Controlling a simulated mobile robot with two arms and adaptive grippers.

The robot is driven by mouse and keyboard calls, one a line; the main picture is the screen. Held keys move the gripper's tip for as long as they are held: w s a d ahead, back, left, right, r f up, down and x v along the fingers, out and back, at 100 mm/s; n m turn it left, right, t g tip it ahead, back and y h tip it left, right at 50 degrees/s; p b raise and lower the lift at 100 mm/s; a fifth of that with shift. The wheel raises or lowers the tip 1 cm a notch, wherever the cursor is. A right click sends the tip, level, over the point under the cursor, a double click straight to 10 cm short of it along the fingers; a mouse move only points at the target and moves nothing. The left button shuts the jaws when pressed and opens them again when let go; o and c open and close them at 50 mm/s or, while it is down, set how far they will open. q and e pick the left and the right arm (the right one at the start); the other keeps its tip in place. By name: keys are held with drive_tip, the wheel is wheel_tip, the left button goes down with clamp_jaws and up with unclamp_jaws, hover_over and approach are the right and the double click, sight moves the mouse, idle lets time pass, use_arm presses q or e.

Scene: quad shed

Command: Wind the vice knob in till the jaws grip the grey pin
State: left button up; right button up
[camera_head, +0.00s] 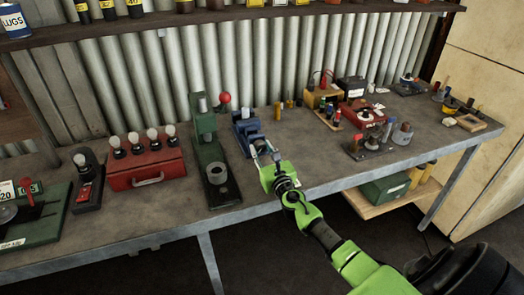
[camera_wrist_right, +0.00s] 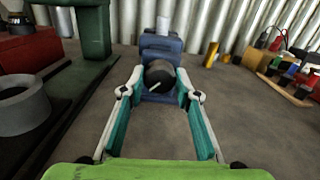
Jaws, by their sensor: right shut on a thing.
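The blue vice (camera_head: 246,130) stands on the workbench, and it also shows straight ahead in the right wrist view (camera_wrist_right: 160,46). Its round black knob (camera_wrist_right: 159,75), with a pale line on its face, points toward me. My right gripper (camera_head: 265,148) reaches the vice from the front. In the right wrist view its fingers (camera_wrist_right: 159,82) are shut on the knob, one on each side. A pale grey upright pin (camera_wrist_right: 163,25) shows at the top of the vice; whether the jaws touch it cannot be told. My left gripper is not in view.
A green press (camera_head: 207,150) with a red ball handle stands close left of the vice. A red box (camera_head: 147,170) is further left. Small brass cylinders (camera_wrist_right: 211,54) and a wooden tool block stand to the right. Bare bench lies in front of the vice.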

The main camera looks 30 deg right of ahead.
drive_tip(key=shift+f+m+b, duration=0.1)
drive_tip(key=shift+m+b, duration=0.2)
drive_tip(key=shift+m, duration=1.2)
drive_tip(key=o, duration=1.1)
drive_tip(key=v, duration=1.2)
drive_tip(key=shift+s, duration=0.1)
